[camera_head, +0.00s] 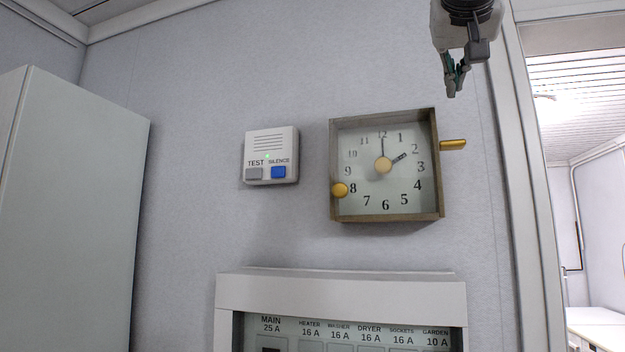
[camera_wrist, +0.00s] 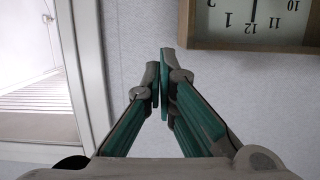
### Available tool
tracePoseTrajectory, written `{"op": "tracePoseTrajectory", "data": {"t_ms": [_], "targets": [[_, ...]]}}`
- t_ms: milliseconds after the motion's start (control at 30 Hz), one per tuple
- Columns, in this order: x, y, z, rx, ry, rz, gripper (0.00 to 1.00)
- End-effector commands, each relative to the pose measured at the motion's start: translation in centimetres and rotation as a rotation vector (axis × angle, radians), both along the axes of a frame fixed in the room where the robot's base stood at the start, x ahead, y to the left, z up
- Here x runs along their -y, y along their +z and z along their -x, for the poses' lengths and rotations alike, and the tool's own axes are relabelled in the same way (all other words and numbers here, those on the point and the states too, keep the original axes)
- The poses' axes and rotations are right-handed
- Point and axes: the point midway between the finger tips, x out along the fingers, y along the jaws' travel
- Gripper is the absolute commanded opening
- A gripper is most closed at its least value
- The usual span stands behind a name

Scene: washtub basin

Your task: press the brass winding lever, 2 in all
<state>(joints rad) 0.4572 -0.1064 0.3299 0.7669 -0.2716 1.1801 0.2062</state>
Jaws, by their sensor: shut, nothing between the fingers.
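The brass winding lever (camera_head: 453,145) sticks out from the right side of a square wall clock (camera_head: 440,190) with a wooden frame. A round brass knob (camera_head: 340,190) sits at the left of the clock's glass front. The hands point to about 12 and 2. My gripper (camera_head: 452,93) is shut and empty, pointing down, above the clock's upper right corner and apart from the lever. In the wrist view my fingertips (camera_wrist: 159,58) are together beside the clock frame (camera_wrist: 186,25), with the dial upside down. The lever is not visible there.
A white alarm box (camera_head: 271,141) with a grey TEST and a blue SILENCE button hangs left of the clock. A breaker panel (camera_head: 340,288) is below. A door frame (camera_head: 524,170) stands close on the right, and a tall pale cabinet (camera_head: 75,210) at left.

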Motion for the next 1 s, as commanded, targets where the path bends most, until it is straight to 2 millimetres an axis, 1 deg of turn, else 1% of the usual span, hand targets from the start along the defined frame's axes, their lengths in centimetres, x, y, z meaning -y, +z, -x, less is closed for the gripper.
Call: {"op": "tracePoseTrajectory", "data": {"t_ms": [33, 300, 533, 700, 1000], "targets": [[0.5, -0.4, -1.0, -0.005, -0.001, -0.002, 0.00], [2.2, -1.4, -5.2, -0.002, 0.000, -0.002, 0.00], [2.1, -3.6, -5.0, -0.002, -0.003, 0.001, 0.00], [2.1, -4.7, -5.0, -0.002, 0.000, 0.002, 0.00], [2.1, -5.4, -5.0, 0.001, 0.000, 0.000, 0.00]]}}
